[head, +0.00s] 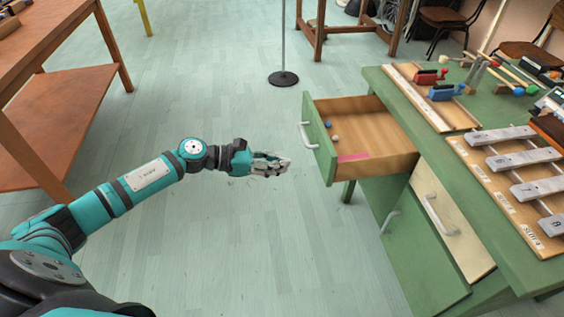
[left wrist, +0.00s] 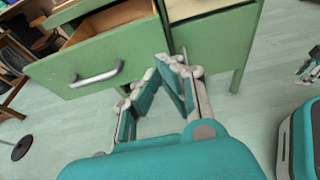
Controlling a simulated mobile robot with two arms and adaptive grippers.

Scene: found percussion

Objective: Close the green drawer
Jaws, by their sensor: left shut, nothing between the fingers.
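The green drawer (head: 320,138) stands pulled out from the green workbench (head: 378,77), its wooden inside showing. A pale bar handle (head: 308,134) is on its front.
A cream-fronted drawer (head: 455,232) with a handle is beside the green one. Metal bars on a wooden frame (head: 500,185) and red and blue blocks are on the bench top. An orange-brown table (head: 60,120) stands left. A stand base (head: 283,78) is behind. The floor between is clear.

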